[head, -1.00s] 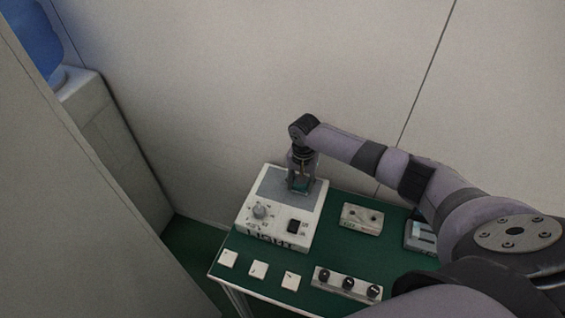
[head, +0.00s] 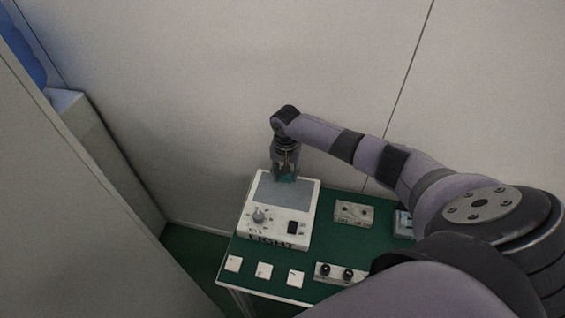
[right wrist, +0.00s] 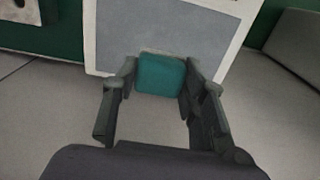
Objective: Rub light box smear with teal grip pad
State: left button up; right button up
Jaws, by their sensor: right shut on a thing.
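The light box (head: 301,234) is a white case with a grey panel (head: 280,191), a knob and a black switch, on the green table. My right gripper (head: 284,178) is over the panel's far edge, shut on the teal grip pad (right wrist: 161,74), which shows as a teal block between the fingers in the right wrist view. The grey panel (right wrist: 190,32) lies just beyond the pad there. I cannot tell whether the pad touches it. No smear can be made out on the visible panel. My left gripper is not in view.
The green table (head: 325,237) also holds several white tiles (head: 264,270), a block with black knobs (head: 336,273) and a small grey box (head: 353,214). A wall stands close behind the table. A pale panel (head: 70,200) stands to the left.

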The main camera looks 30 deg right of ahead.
jog(key=shift+r+p, duration=0.6)
jog(key=shift+r, duration=0.35)
jog(key=shift+s+r, duration=0.1)
jog(key=shift+r, duration=0.15)
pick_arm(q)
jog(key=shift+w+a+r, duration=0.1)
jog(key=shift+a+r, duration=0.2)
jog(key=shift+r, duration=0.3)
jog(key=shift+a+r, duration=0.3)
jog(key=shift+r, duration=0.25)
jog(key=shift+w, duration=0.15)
pick_arm(e)
jog(key=shift+f, duration=0.1)
